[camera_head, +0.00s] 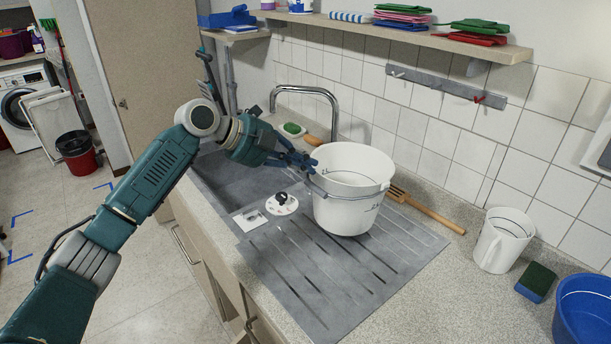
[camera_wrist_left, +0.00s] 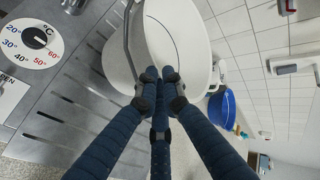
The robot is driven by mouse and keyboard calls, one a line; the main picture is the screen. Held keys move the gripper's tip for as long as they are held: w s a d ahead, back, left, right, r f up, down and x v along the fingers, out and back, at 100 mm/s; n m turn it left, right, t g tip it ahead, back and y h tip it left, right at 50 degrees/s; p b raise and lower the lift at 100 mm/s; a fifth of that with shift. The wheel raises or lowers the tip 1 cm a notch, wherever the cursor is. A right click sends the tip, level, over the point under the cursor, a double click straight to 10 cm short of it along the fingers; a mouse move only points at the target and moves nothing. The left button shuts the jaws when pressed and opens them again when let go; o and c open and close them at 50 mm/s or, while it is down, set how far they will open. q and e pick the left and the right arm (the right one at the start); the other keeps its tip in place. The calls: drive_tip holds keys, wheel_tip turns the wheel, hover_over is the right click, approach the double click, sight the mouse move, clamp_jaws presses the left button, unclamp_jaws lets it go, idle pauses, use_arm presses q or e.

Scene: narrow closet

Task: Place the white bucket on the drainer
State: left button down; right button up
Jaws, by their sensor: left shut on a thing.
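The white bucket (camera_head: 345,205) is upright over the grey ribbed drainer (camera_head: 315,280), at the drainer's back part beside the sink. I cannot tell whether its base rests on the drainer or hangs just above it. My left gripper (camera_head: 308,166) reaches in from the left and is shut on the bucket at its upper left side, near the rim and handle. In the left wrist view, the blue fingers (camera_wrist_left: 160,82) meet at the white bucket (camera_wrist_left: 190,45), and the ribbed drainer (camera_wrist_left: 75,75) lies to the left. My right gripper is out of view.
A tap (camera_head: 310,90) stands behind the sink (camera_head: 225,185). A white jug (camera_head: 502,240), a sponge (camera_head: 536,282) and a blue bucket (camera_head: 585,312) stand to the right. The drainer's front part is clear.

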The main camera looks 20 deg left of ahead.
sight(307, 178)
use_arm(q)
drive_tip(key=shift+f, duration=0.2)
wheel_tip(307, 178, down, 3)
drive_tip(key=shift+f+p, duration=0.1)
drive_tip(key=shift+p, duration=0.35)
drive_tip(key=shift+f, duration=0.15)
drive_tip(key=c, duration=1.9)
unclamp_jaws()
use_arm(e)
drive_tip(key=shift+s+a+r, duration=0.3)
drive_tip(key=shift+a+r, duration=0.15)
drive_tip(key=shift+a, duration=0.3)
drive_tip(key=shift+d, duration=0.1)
